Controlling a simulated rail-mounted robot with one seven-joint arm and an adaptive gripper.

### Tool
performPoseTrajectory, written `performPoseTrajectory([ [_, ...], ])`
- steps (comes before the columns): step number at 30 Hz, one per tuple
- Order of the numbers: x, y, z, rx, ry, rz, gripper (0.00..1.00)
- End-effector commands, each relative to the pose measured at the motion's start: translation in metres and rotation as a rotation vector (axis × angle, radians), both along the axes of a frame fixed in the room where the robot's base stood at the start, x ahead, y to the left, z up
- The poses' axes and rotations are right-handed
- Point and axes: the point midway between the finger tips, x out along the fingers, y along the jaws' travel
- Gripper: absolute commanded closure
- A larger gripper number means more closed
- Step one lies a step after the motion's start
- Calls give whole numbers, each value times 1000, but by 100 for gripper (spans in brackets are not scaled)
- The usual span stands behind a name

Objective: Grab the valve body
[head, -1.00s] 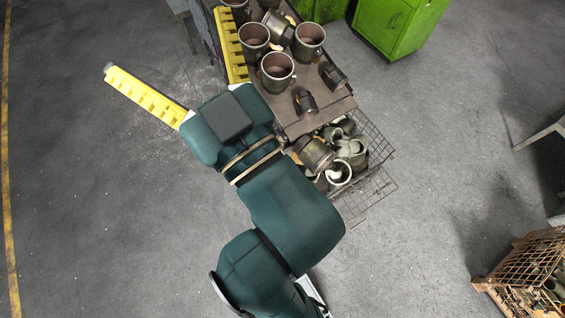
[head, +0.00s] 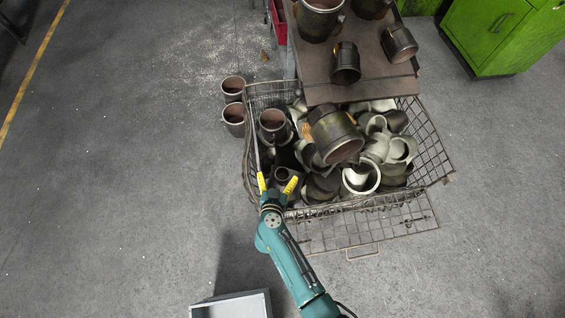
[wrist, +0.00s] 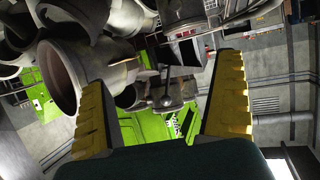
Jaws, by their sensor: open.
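My gripper (head: 277,182) is open, its yellow fingers spread at the front left corner of a wire basket. Dark, hollow metal fittings lie in the basket; I cannot tell which one is the valve body. A small dark fitting (head: 284,174) shows right by the fingertips, and a round-mouthed one (head: 272,124) stands behind it. In the wrist view the gripper (wrist: 165,88) has nothing clearly held between its fingers. A large ring-mouthed fitting (wrist: 62,75) is close beside the left finger, which overlaps it in the picture; contact is unclear.
The wire basket (head: 428,140) holds many grey and dark fittings, with a folded-down mesh flap (head: 370,228) in front. A brown table (head: 375,82) with more fittings stands behind. Two cup-like parts (head: 233,105) are left of the basket. A green cabinet (head: 490,35) stands back right.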

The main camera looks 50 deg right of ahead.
Motion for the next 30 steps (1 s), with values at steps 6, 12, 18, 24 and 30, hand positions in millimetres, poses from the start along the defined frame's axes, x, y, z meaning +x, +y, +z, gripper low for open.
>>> performPoseTrajectory([
  [6,-12,0,-49,19,46,-26,2],
  [12,-11,0,-92,18,43,-25,2],
  [18,-1,-14,-110,17,40,-26,2],
  [24,10,-31,-120,17,40,-26,2],
  [30,27,-54,-130,17,39,-24,2],
])
